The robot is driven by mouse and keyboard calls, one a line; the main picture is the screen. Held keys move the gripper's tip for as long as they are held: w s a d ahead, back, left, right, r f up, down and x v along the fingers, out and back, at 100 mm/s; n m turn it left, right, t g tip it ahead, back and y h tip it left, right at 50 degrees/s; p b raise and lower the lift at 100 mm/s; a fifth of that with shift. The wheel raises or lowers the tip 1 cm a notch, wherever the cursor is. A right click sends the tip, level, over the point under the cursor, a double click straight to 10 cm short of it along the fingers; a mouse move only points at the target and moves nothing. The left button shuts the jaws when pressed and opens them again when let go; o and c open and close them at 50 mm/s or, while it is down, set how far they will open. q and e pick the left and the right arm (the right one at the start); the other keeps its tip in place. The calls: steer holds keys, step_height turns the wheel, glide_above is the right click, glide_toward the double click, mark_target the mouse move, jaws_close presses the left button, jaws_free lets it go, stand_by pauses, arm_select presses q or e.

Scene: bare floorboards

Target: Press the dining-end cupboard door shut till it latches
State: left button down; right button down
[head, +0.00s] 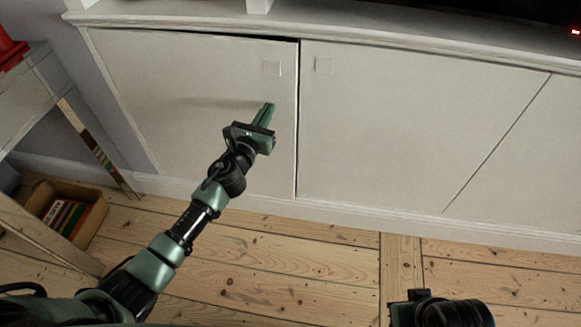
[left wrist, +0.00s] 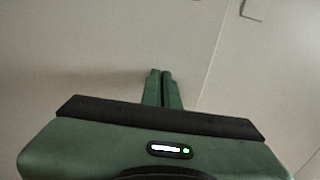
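The cupboard door at the left end (head: 170,95), beside the table, is pale and flat with a small square pull (head: 271,67) near its upper right corner. A dark gap runs along its top and right edge, so it stands slightly ajar. My left gripper (head: 267,113) is in front of this door, near its right edge and below the pull. In the left wrist view its two green fingers (left wrist: 162,88) are together with nothing between them, pointing at the door panel (left wrist: 90,50). I cannot tell whether the fingertips touch it.
The neighbouring door (head: 400,120) looks flush, with its own square pull (head: 324,66). A table (head: 30,100) stands at the left, with a box of books (head: 95,218) on the floor by its legs. The floorboards (head: 290,265) before the cupboard are clear.

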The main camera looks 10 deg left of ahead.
arm_select(q)
steer(key=shift+w+d, duration=0.15)
steer(key=shift+w, duration=0.25)
arm_select(e)
steer(key=shift+r, duration=0.25)
arm_select(q)
steer(key=shift+w+d+b, duration=0.25)
steer(key=shift+w+b, duration=0.15)
steer(key=shift+w, duration=0.7)
arm_select(e)
steer(key=shift+f, duration=0.35)
arm_select(q)
steer(key=shift+s, duration=0.1)
